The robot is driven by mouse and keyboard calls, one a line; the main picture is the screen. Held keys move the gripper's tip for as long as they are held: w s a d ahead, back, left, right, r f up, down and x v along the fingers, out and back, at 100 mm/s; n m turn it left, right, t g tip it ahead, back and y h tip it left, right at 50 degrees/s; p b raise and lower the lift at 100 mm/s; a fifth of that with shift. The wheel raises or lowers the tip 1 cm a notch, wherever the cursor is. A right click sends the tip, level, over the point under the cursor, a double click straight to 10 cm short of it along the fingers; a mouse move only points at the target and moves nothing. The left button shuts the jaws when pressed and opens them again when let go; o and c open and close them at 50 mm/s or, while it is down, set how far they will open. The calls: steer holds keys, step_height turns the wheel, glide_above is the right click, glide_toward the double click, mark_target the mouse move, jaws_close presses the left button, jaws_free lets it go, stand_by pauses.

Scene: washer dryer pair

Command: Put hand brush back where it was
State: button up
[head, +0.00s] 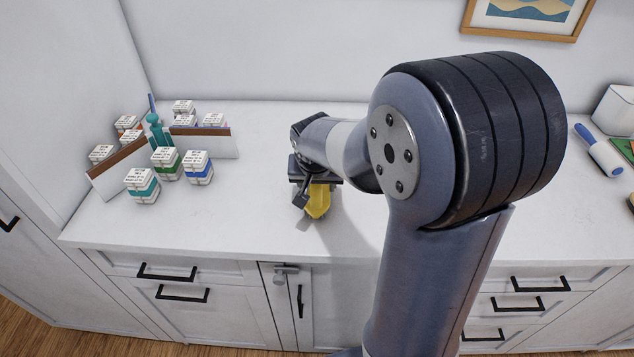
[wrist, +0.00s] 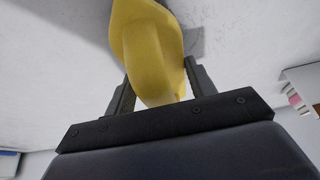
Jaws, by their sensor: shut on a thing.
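A yellow thing (head: 318,201), which I take to be the hand brush, is held in my gripper (head: 313,188) over the middle of the white counter, near its front. My gripper is shut on it. In the wrist view the yellow brush (wrist: 148,50) sits between the two dark fingers of my gripper (wrist: 160,82), its wide end away from the palm. No bristles show. I cannot tell whether the brush touches the counter. My arm hides part of the counter to the right of it.
The white counter (head: 262,190) is bare around the gripper. At its left stand several labelled boxes (head: 142,185), a teal bottle (head: 157,130) and low brown-topped dividers (head: 203,143). At the right lies a blue-and-white roller-like thing (head: 603,155). Drawers with black handles lie below.

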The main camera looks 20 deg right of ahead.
steer(key=o, duration=1)
steer(key=shift+r, duration=0.35)
steer(key=v, duration=1.1)
steer(key=shift+s+r+p, duration=0.15)
steer(key=shift+r+p, duration=0.1)
steer(key=shift+p, duration=0.05)
